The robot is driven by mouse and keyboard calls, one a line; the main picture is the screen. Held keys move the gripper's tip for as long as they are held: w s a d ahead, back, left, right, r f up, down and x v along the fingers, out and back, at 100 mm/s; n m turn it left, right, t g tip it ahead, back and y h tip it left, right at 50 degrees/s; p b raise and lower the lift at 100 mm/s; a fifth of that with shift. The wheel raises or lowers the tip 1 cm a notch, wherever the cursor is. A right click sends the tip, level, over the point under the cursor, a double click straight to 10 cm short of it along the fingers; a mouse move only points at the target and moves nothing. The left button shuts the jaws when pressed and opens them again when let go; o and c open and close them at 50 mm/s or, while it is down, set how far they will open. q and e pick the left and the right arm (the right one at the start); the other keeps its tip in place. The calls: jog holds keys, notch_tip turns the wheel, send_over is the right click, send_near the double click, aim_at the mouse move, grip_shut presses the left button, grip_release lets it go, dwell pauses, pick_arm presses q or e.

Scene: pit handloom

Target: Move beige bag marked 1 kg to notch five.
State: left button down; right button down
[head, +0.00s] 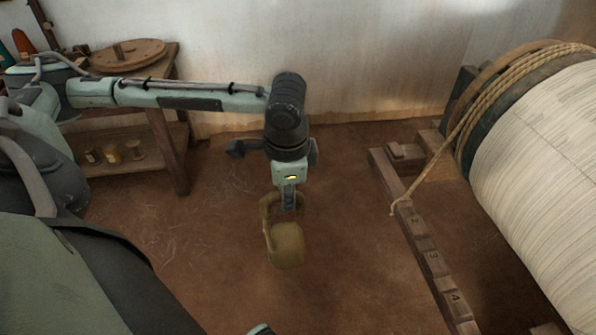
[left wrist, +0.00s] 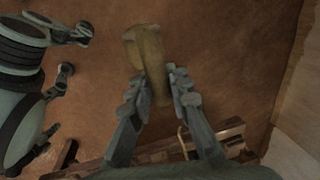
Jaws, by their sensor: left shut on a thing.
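A beige-brown bag (head: 287,243) hangs below my left gripper (head: 287,200) in the head view, over the bare floor. The left gripper is shut on the bag's upper part. The bag also shows between the fingers in the left wrist view (left wrist: 147,48). No marking on the bag can be read. The notched wooden rail (head: 425,240) runs along the floor to the right, apart from the bag. Numbers 2, 3 and 4 show on it; notch five is not seen. My right gripper is not clearly visible in the head view.
A rope (head: 450,150) runs from the large cloth-wound roller (head: 545,170) down to the rail near number 2. A wooden table (head: 165,70) with a shelf of small spools stands at the back left. The floor between table and rail is clear.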

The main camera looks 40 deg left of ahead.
aim_at(264, 194)
pick_arm(q)
jog(key=shift+s+a+r, duration=0.15)
jog(key=shift+s+a, duration=0.55)
jog(key=shift+s, duration=0.1)
jog(key=shift+s+a+r, duration=0.15)
jog(key=shift+s+a, duration=0.55)
jog(key=shift+s, duration=0.1)
dwell(0.3)
